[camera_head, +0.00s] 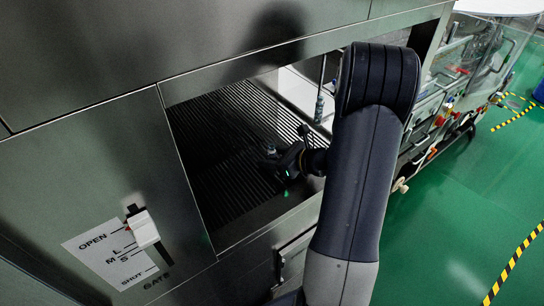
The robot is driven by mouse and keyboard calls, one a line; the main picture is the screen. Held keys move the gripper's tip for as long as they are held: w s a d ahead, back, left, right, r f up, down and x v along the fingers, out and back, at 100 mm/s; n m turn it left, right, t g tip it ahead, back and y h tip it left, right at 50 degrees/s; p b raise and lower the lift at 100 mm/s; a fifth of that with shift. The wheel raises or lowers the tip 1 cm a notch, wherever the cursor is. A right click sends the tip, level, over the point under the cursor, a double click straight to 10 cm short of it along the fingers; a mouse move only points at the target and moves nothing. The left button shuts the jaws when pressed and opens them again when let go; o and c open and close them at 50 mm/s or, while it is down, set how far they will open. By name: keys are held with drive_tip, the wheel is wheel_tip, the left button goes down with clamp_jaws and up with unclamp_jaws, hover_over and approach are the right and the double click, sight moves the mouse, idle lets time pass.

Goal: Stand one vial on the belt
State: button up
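The belt (222,120) is a dark ribbed surface inside the opening of a metal machine. My arm reaches from the bottom of the view into that opening. My gripper (272,162) is low over the near part of the belt, at the end of my dark wrist. A small greyish thing, perhaps a vial (270,150), shows at the fingertips. It is too small and dark to tell whether it is held, or whether it touches the belt. I cannot make out the finger gap.
Metal panels frame the opening, with a front sill (262,216) below. A gate lever (143,228) with a marked label (108,252) is at the left. A thin vertical rod (320,95) hangs behind my gripper. Green floor (450,225) lies right.

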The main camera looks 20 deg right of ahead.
drive_tip(key=shift+r, duration=0.15)
drive_tip(key=shift+s+d+r, duration=0.1)
drive_tip(key=shift+s+d, duration=0.05)
drive_tip(key=v, duration=1.1)
drive_tip(key=shift+s+d, duration=0.1)
drive_tip(key=shift+s, duration=0.15)
